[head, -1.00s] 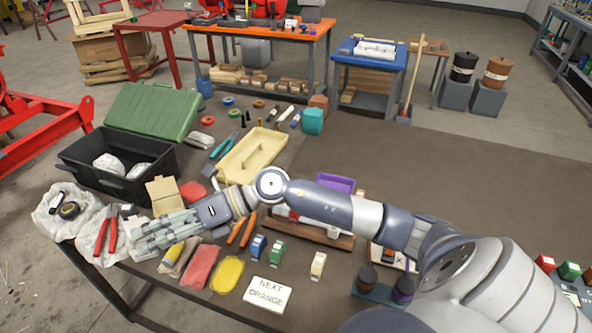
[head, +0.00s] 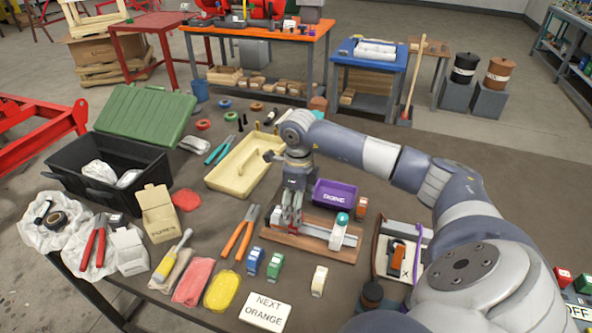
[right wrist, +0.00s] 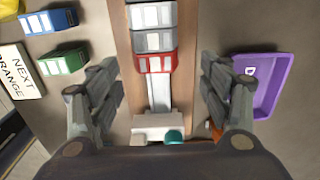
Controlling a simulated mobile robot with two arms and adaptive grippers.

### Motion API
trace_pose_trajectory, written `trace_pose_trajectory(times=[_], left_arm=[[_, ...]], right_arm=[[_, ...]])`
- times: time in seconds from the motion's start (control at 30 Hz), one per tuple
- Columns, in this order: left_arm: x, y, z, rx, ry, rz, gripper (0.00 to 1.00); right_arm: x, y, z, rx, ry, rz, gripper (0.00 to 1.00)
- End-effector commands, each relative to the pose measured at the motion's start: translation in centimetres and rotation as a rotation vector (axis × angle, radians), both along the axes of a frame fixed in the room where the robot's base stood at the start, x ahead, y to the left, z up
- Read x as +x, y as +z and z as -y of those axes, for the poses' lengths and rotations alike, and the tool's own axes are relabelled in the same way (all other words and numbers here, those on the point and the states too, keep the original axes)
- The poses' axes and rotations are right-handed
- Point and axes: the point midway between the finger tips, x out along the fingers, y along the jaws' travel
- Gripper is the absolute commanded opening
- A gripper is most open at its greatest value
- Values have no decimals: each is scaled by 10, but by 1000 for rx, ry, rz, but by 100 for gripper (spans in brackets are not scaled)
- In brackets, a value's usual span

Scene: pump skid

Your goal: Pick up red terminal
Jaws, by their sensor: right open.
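The red terminal (right wrist: 155,63) sits on a metal rail in the right wrist view, at the near end of a row of grey terminals (right wrist: 150,16). My right gripper (right wrist: 160,88) is open, with its fingers on both sides of the rail and apart from the red terminal. In the head view my right gripper (head: 290,222) points down over the wooden rail board (head: 325,247). It largely hides the terminals on the rail there. My left gripper is not in view.
A purple bin (head: 335,194) stands close behind the rail. Loose blue (head: 255,260), green (head: 275,265) and cream (head: 319,281) terminals stand in front, near a "NEXT ORANGE" card (head: 265,311). Orange-handled pliers (head: 239,232) lie to the left.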

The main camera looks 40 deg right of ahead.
Motion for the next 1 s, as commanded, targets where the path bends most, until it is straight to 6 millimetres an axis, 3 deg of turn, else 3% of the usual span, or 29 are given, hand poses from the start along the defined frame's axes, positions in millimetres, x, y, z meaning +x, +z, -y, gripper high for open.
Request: trace_pose_trajectory(times=[0.17, 0.5, 0.77, 1.0], left_arm=[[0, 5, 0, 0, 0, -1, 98], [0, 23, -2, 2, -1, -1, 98], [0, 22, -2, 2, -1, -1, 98], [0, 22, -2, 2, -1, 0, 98]], right_arm=[[-2, -11, -1, 1, 0, -2, 72], [-9, -55, -2, 4, 1, -2, 72], [-9, -59, -1, 2, 1, 1, 72], [-9, -59, -1, 2, 1, 1, 24]])
